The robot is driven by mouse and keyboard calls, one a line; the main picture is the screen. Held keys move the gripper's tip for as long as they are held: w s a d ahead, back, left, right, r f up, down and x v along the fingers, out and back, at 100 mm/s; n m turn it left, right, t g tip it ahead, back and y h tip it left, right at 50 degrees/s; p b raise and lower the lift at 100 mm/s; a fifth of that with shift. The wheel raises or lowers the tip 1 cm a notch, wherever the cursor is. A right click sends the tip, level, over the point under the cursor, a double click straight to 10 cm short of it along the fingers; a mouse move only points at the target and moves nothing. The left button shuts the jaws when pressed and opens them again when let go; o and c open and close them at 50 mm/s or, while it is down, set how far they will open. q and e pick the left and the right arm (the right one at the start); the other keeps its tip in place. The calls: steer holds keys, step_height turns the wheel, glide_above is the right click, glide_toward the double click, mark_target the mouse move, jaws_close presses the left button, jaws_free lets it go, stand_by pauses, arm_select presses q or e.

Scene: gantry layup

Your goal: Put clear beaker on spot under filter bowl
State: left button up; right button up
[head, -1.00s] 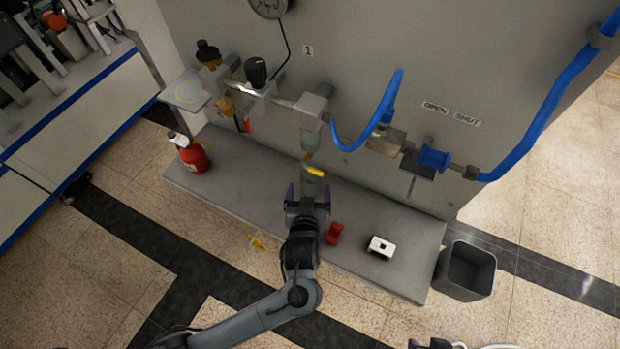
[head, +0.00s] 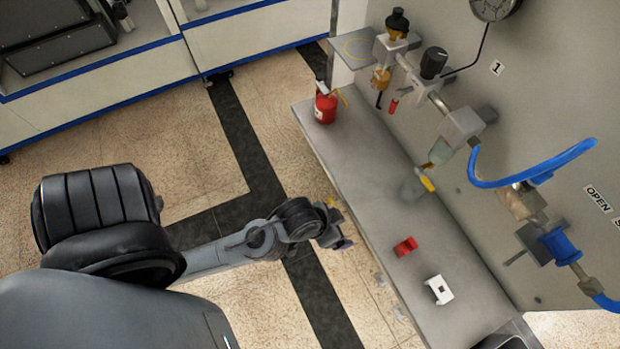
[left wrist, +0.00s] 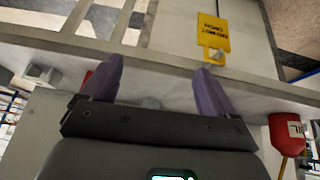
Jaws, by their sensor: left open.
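The clear beaker (head: 411,189) appears faint and greyish on the grey shelf, just below and left of the yellow piece (head: 427,184) under the filter bowl (head: 440,152). My right gripper is not in view.
The grey shelf (head: 350,155) carries a red canister (head: 326,107), a red block (head: 405,246) and a white block (head: 438,290). A blue hose (head: 540,172) loops from the panel. A yellow tag (left wrist: 214,34) shows in the left wrist view.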

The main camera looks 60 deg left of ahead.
arm_select(q)
steer(key=s+a+m+g+y, duration=0.1)
steer(key=s+a+g, duration=0.1)
steer(key=s, duration=0.4)
steer(key=shift+a, duration=0.65)
steer(key=shift+r, duration=0.15)
step_height(320, 180, up, 24)
steer(key=p, duration=2.4)
